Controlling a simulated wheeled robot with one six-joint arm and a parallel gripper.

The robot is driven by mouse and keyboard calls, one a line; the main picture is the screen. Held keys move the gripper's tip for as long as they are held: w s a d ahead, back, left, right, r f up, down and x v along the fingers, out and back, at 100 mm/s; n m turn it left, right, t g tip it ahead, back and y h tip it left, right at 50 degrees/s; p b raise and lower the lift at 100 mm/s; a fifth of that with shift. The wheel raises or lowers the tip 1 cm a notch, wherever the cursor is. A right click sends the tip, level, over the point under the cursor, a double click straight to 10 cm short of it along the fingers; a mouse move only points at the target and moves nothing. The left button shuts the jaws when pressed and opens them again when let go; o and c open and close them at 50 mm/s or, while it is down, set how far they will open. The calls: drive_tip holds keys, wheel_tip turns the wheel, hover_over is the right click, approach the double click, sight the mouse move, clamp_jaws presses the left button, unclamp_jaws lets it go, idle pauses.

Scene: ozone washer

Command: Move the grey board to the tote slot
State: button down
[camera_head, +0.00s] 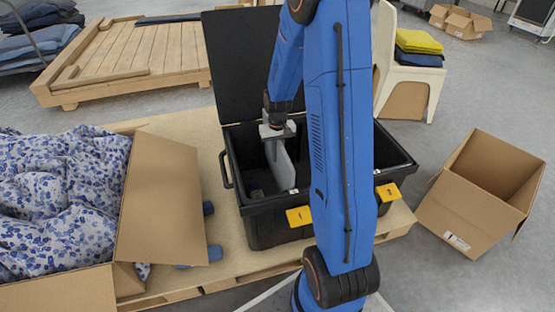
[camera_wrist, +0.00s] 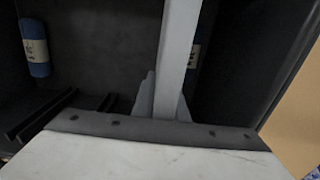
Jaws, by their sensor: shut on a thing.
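The grey board (camera_head: 281,166) is held upright on edge inside the black tote (camera_head: 400,155), with its lower part below the rim. My gripper (camera_head: 277,130) is shut on the board's upper part, at about the tote's rim. In the wrist view the board (camera_wrist: 180,50) is a pale narrow strip seen edge-on, with my gripper (camera_wrist: 163,105) around its near end. Dark parallel rails (camera_wrist: 60,115) lie to the left on the tote floor. My arm hides the middle of the tote, and I cannot tell whether the board is in a slot or touches the floor.
Blue labelled cylinders stand inside the tote, one at left (camera_wrist: 35,48) and one partly behind the board (camera_wrist: 195,55). The tote's lid (camera_head: 240,60) stands open behind. A carton of patterned cloth (camera_head: 165,195) is left; an empty carton (camera_head: 470,200) is right.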

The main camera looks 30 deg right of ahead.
drive_tip(key=shift+r, duration=9.45)
drive_tip(key=s+d, duration=0.2)
drive_tip(key=d, duration=0.6)
drive_tip(key=s+d, duration=0.2)
drive_tip(key=d, duration=0.5)
drive_tip(key=shift+s+d, duration=0.3)
drive_tip(key=shift+d, duration=0.1)
drive_tip(key=shift+f, duration=0.1)
drive_tip(key=shift+f, duration=2.2)
